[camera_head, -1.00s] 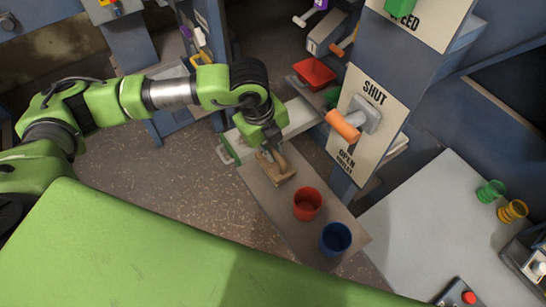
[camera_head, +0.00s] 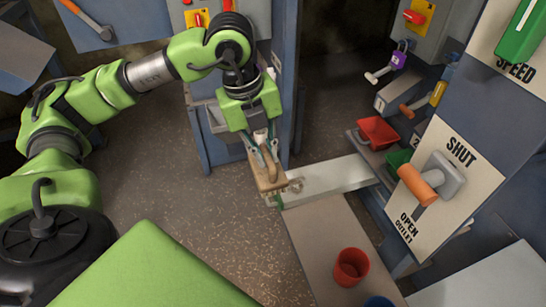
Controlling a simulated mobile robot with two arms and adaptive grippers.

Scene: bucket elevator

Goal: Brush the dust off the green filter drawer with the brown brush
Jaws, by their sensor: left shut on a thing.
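My left gripper (camera_head: 262,142) is shut on the brown brush (camera_head: 267,182), with the brush head pointing down. The brush is over the near left end of the filter drawer (camera_head: 335,179), a long pale tray pulled out to the left, with a bit of green at its end. A brownish patch of dust (camera_head: 296,186) shows on the drawer beside the brush. I cannot tell whether the bristles touch the drawer. My right gripper is not in view.
A brown shelf (camera_head: 325,235) holds a red cup (camera_head: 351,267) and a partly cut-off blue cup (camera_head: 380,301). An orange-handled lever (camera_head: 418,184) stands on the SHUT/OPEN panel to the right. A red scoop (camera_head: 378,131) and a green one (camera_head: 398,160) are behind the drawer.

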